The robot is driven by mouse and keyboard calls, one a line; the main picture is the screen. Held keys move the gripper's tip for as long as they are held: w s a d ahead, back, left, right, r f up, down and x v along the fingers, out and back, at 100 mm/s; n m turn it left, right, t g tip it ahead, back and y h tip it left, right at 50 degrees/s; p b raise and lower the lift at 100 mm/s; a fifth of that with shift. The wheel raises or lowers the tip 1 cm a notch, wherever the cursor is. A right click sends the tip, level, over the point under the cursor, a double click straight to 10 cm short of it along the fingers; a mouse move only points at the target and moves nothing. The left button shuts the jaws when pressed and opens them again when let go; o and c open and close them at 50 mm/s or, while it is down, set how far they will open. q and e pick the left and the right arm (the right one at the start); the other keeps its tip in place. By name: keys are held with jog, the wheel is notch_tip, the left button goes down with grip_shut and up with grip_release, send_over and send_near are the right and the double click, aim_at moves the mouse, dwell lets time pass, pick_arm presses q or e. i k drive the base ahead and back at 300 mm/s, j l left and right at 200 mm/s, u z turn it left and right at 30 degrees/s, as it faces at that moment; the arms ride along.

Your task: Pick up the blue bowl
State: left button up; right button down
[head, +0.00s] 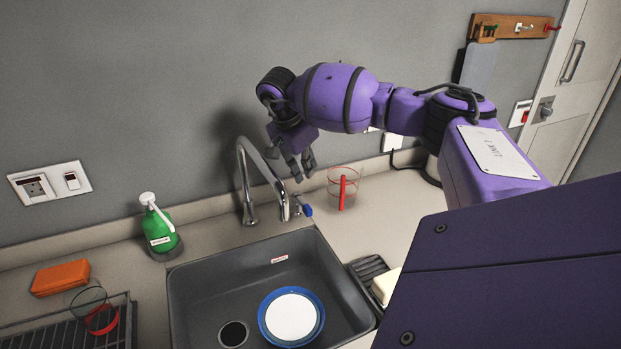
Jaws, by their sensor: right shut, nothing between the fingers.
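The blue bowl (264,318) sits in the grey sink (210,275), at its right front part. It shows as a blue rim around a round white middle. My right gripper (302,172) is shut and empty. It points down near the tap, behind the sink and well away from the bowl, close to the back wall. My left gripper is not in view.
A curved tap (243,185) rises behind the sink. A clear cup with a red stick (343,190) stands right of it.

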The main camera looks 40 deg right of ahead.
aim_at(289, 317)
jog(key=k, duration=1.5)
